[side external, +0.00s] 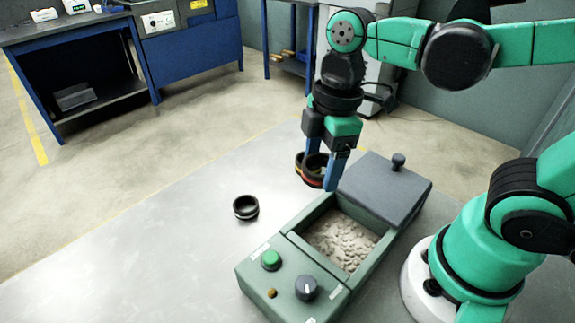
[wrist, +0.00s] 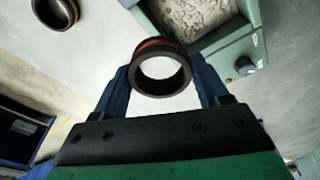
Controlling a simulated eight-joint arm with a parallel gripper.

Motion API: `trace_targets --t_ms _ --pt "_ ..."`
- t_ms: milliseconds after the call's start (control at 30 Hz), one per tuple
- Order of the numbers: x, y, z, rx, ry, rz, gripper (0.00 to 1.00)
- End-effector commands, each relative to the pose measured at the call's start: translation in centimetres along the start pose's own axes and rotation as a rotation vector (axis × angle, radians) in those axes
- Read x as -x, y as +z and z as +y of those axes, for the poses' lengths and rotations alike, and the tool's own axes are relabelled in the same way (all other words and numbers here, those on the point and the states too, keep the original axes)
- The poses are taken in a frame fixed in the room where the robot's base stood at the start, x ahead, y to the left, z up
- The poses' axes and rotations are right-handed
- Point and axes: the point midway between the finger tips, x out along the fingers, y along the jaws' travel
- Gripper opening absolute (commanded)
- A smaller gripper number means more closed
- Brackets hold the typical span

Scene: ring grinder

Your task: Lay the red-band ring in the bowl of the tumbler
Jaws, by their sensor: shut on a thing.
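The red-band ring (side external: 314,172) is dark with a red stripe. My gripper (side external: 321,168) is shut on it, one blue finger on each side, and holds it above the table. In the wrist view the red-band ring (wrist: 160,72) sits between the fingertips of my gripper (wrist: 163,84), its opening facing the camera. The tumbler (side external: 252,268) is a green box with a bowl (side external: 340,240) of pale stones, uncovered. My gripper is just beyond the bowl's far left edge. The tumbler (wrist: 222,38) shows at the upper right of the wrist view.
A yellow-band ring (side external: 299,163) is partly hidden behind the held ring; it shows clearly in the wrist view (wrist: 57,12). A white-band ring (side external: 245,208) lies on the table left of the tumbler. The grey lid (side external: 385,187) with its knob is behind the bowl.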

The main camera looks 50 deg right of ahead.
Motion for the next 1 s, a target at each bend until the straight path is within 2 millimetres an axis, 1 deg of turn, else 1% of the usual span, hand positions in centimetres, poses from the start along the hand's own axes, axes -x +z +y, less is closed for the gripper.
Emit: trace_targets --t_ms 33,100,200,300,467,800,1000 --pt "-1.1 0.6 -1.4 0.077 -0.01 0.001 0.09" --pt "-2.2 1.2 -2.9 0.172 -0.021 0.004 0.09" --pt "-3.4 1.9 -4.2 0.269 -0.031 0.008 0.09" --pt "-4.1 2.3 -4.9 0.319 -0.036 0.01 0.09" --pt "-4.9 2.4 -5.0 0.334 -0.038 0.01 0.09" --pt "-7.5 2.7 -5.0 0.33 -0.036 0.009 0.09" --pt "-8.7 2.8 -5.0 0.33 -0.037 0.01 0.09"
